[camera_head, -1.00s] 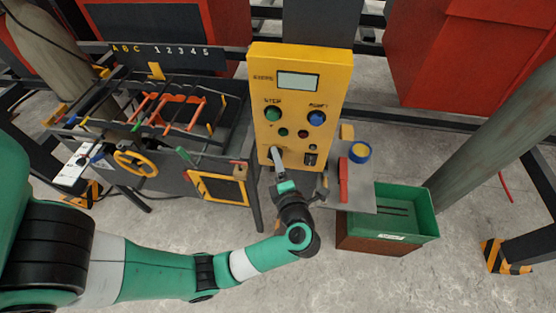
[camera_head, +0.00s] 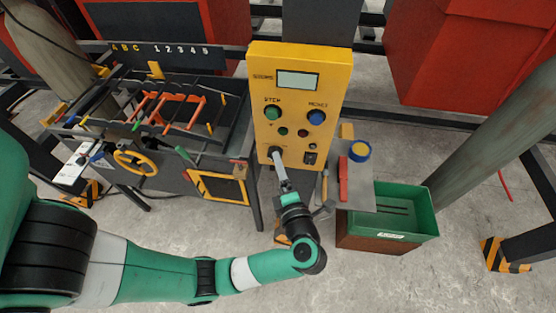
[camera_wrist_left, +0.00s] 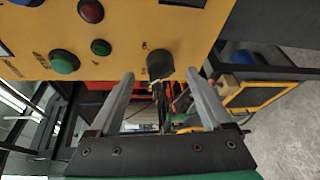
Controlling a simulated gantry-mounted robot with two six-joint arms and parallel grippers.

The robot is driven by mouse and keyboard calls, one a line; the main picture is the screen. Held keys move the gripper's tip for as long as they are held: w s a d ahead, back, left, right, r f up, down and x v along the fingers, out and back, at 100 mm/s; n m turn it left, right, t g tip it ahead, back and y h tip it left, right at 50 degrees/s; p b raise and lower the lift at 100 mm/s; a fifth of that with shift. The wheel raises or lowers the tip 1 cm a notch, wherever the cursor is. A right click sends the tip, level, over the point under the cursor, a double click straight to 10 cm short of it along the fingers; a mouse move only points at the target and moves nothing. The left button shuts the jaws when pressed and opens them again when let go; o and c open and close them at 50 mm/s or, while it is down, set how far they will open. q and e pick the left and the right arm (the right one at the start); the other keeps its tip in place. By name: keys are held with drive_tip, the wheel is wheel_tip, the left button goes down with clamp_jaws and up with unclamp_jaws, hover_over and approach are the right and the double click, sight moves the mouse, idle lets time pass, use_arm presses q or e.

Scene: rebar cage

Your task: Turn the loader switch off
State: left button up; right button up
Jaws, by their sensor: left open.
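The yellow control panel (camera_head: 300,100) stands upright in the middle of the head view. A black rotary knob (camera_wrist_left: 160,64) sits on its lower part in the left wrist view, and a dark rocker-like switch (camera_head: 311,158) is at its lower right. I cannot read which one is labelled loader. My left gripper (camera_head: 279,160) is in front of the panel's lower left. In the left wrist view its two fingers (camera_wrist_left: 161,82) are spread apart, with the knob just beyond and between the tips, apparently apart from them. My right gripper is not in view.
Green (camera_head: 272,113) and blue (camera_head: 317,118) buttons sit higher on the panel. A grey shelf (camera_head: 358,200) at right holds a red bar (camera_head: 343,180) and a blue-yellow roll (camera_head: 359,151). The rebar rack (camera_head: 160,95) is left.

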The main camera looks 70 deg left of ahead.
use_arm(q)
drive_tip(key=v, duration=0.8)
drive_tip(key=shift+w, duration=0.1)
